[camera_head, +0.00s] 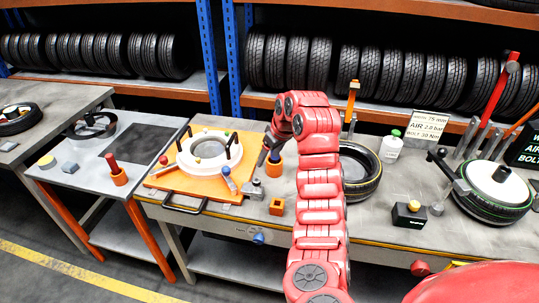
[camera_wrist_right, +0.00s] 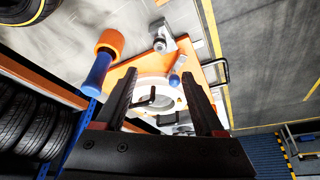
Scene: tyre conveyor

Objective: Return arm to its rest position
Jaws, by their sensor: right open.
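My right arm (camera_head: 320,175) is red and segmented. It rises from the bottom of the head view and bends left at the top over the workbench. My right gripper (camera_head: 266,150) points down near the right edge of the orange plate (camera_head: 165,182) with the white ring (camera_head: 192,158). In the right wrist view my right gripper (camera_wrist_right: 160,78) is open, with its two dark fingers apart and nothing held between them. The white ring also shows beyond the fingers (camera_wrist_right: 146,90). My left gripper is not in view.
A tyre (camera_head: 366,172) lies right of the arm. Tyre racks (camera_head: 290,65) line the back.

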